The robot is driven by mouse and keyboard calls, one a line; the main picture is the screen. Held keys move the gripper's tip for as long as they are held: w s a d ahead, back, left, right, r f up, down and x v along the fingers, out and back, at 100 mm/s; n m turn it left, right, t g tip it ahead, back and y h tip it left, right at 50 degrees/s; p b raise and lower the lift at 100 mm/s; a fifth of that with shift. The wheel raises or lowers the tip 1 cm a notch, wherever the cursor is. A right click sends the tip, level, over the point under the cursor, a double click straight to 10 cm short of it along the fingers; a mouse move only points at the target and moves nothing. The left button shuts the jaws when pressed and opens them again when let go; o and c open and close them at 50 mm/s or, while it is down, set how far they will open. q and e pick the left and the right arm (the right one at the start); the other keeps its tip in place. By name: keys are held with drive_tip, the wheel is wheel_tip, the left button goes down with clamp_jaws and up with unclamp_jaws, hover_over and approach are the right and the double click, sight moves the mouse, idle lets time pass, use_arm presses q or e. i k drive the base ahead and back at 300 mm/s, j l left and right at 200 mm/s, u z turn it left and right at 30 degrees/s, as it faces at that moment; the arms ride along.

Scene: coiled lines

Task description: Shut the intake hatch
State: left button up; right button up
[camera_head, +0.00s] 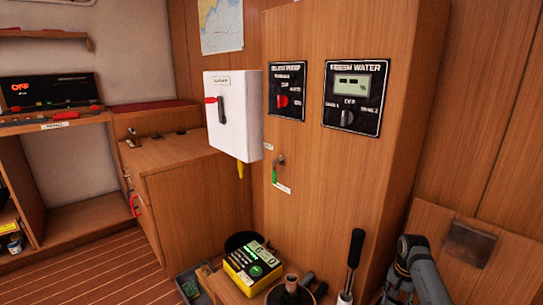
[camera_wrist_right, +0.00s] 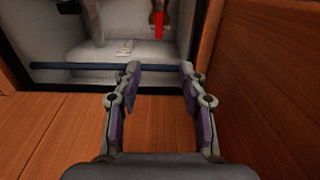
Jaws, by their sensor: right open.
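In the right wrist view my right gripper (camera_wrist_right: 160,72) is open, with nothing between its fingers. Its fingertips are at a dark blue bar (camera_wrist_right: 75,66) that runs across the near side of a recessed opening (camera_wrist_right: 70,40); I cannot tell if they touch it. The opening has a pale interior holding a red-handled part (camera_wrist_right: 159,24) and a pipe. In the head view a tilted wooden panel (camera_head: 425,220) with a grey metal plate (camera_head: 470,244) stands at the lower right, possibly the hatch lid. My right arm is before it; its gripper is hidden there. My left gripper is not in view.
A tall wooden cabinet (camera_head: 320,185) carries a Fresh Water panel (camera_head: 352,96) and a white switch box (camera_head: 233,115). A yellow and black box (camera_head: 252,266) and a black-handled lever (camera_head: 354,255) are low in front. Plank floor (camera_head: 95,275) is clear at left.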

sight(477, 262)
drive_tip(key=k, duration=1)
